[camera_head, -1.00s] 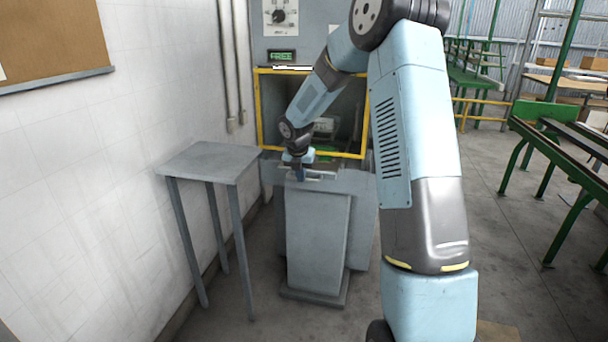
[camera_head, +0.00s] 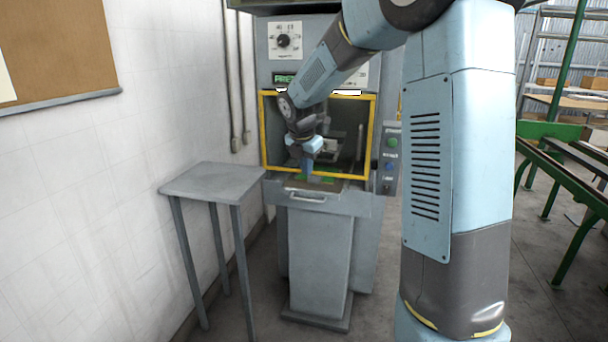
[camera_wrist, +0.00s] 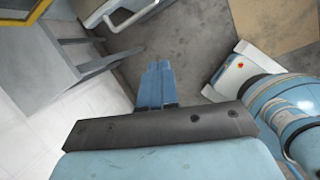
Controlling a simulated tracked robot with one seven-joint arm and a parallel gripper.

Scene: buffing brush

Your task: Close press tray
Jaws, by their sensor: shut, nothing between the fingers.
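The press tray (camera_head: 296,186) sits at the front of the press, just below the yellow-framed opening (camera_head: 265,135), with a pale bar handle (camera_head: 307,198) on its front. Part of the tray shows, with green patches at its back; how far it sticks out is hard to tell. My gripper (camera_head: 308,175) points down over the tray in the head view, seemingly above it and behind the handle. Contact cannot be told. In the wrist view my gripper (camera_wrist: 158,66) has its blue fingers together and empty. A handle (camera_wrist: 134,18) shows at the top of that view.
A grey side table (camera_head: 212,181) stands left of the press by the white wall. A button panel (camera_head: 390,155) is on the press's right. Green-framed benches (camera_head: 570,165) stand at the far right. Floor in front of the press is clear.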

